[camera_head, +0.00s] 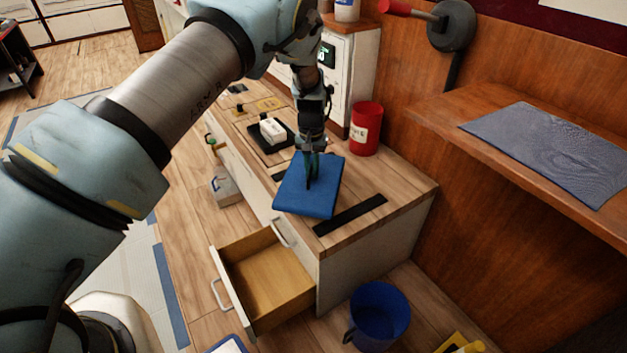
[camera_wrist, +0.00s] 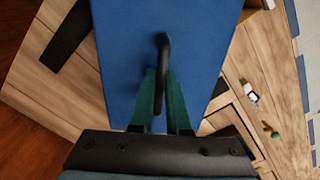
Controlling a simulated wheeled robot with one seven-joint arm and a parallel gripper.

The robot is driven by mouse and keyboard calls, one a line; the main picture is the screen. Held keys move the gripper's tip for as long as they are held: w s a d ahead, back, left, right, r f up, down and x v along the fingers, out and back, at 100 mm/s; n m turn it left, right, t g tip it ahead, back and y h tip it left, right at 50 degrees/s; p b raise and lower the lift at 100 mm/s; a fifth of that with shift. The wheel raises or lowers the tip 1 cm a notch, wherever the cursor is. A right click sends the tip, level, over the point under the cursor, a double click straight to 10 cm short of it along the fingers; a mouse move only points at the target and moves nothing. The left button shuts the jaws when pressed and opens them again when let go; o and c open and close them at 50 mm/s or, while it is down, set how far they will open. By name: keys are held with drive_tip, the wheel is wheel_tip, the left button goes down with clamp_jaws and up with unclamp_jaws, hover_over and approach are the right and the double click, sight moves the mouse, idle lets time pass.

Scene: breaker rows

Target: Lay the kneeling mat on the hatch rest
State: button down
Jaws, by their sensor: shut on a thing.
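The blue kneeling mat (camera_head: 322,200) is a flat pad with a dark handle (camera_wrist: 163,62) standing up from its top. My gripper (camera_head: 311,178) points down over it and is shut on that handle; the green fingers flank it in the wrist view. The mat is over the front part of the wooden counter, and whether it touches the top is hard to tell. I cannot tell for sure which surface is the hatch rest; a wooden ledge (camera_head: 440,107) at the right carries a grey-blue textured sheet (camera_head: 550,145).
A black strip (camera_head: 350,214) lies on the counter beside the mat. A red canister (camera_head: 366,130) and a white item on a black pad (camera_head: 272,131) stand behind. An open, empty drawer (camera_head: 265,285) juts out in front. A blue bucket (camera_head: 380,315) stands on the floor.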

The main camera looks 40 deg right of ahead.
sight(312, 180)
drive_tip(key=shift+f, duration=2)
drive_tip(key=shift+f, duration=0.1)
drive_tip(key=c, duration=1.4)
unclamp_jaws()
drive_tip(key=shift+f, duration=0.1)
drive_tip(key=o, duration=0.5)
wheel_tip(312, 180, up, 12)
drive_tip(key=shift+r, duration=0.2)
